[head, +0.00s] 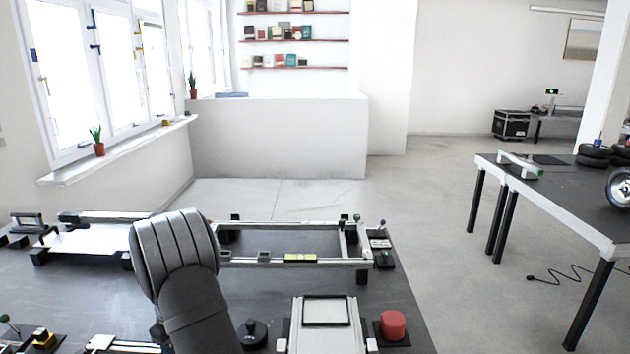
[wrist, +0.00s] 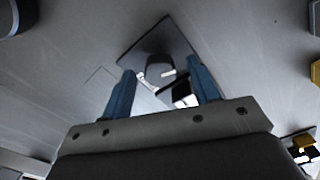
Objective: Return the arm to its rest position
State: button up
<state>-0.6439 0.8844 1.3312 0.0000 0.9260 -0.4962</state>
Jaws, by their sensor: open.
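My arm stands upright over the dark table (head: 395,300) in the head view, left of the middle. Its gripper is hidden in that view. In the wrist view my gripper (wrist: 161,84) shows two blue fingers spread apart, with nothing held between them. Beyond the fingertips lies a dark square plate (wrist: 150,42) with a small dark and white item on it. The gap between the fingers and that item cannot be told.
A metal chassis frame (head: 300,262) lies behind my arm. A light box-shaped fixture (head: 325,335), a black knob (head: 253,333) and a red cylinder (head: 393,325) stand at the front right. Yellow items (wrist: 303,141) show at the wrist view's right edge. Another table (head: 560,200) stands apart on the right.

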jog(key=m, duration=0.6)
dwell(0.6)
